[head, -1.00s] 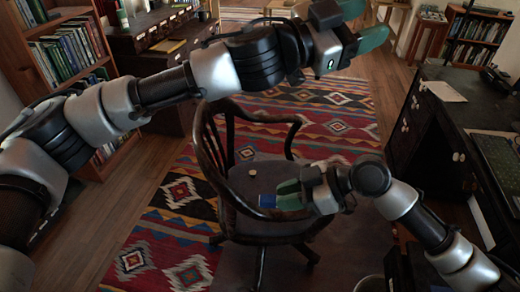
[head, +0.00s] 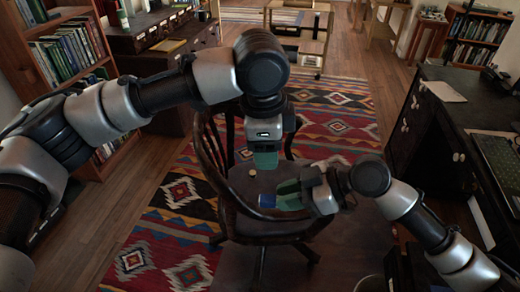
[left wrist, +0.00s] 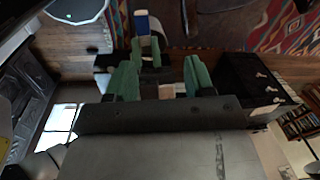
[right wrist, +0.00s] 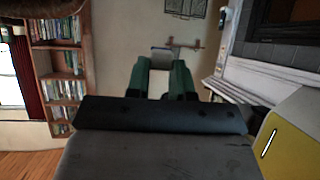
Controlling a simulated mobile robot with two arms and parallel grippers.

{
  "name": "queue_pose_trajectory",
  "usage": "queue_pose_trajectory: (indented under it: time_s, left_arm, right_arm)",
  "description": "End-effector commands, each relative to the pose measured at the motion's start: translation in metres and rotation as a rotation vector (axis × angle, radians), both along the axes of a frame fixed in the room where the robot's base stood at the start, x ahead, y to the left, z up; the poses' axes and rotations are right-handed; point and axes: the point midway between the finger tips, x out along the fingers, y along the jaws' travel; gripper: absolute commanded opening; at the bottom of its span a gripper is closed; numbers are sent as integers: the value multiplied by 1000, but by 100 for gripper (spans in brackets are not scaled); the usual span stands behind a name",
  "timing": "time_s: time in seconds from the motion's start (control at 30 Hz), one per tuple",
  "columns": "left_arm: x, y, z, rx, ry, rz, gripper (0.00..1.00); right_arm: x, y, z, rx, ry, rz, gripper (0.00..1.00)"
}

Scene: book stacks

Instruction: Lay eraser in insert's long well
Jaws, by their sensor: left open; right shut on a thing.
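A blue eraser (head: 267,200) sticks out of the green fingertips of my right gripper (head: 283,197), which is shut on it above the wooden chair's seat. In the left wrist view the eraser (left wrist: 141,24) looks blue with a pale end. My left gripper (head: 265,160) points down above the chair, just above and left of the right gripper. Its fingers (left wrist: 161,76) stand apart with nothing held between them. I cannot make out the insert or its long well in any view.
The wooden chair (head: 225,190) stands on a patterned rug (head: 180,193), with a small tan round thing (head: 252,172) on its seat. A dark desk (head: 440,130) with a keyboard is at the right. Bookshelves (head: 70,50) stand at the left.

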Motion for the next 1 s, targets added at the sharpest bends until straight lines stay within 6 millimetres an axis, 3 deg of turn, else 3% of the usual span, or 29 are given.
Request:
queue_pose_trajectory:
  time_s: [0.27, 0.7, 1.0]
  left_arm:
    - [-15, 12, -11, 80, 85, -80, 53]
    - [-14, 12, -89, 77, 82, -75, 53]
    - [-13, 12, -119, 76, 79, -75, 53]
  right_arm:
    - [0, 0, 0, 0, 0, 0, 0]
    - [0, 0, 0, 0, 0, 0, 0]
    - [0, 0, 0, 0, 0, 0, 0]
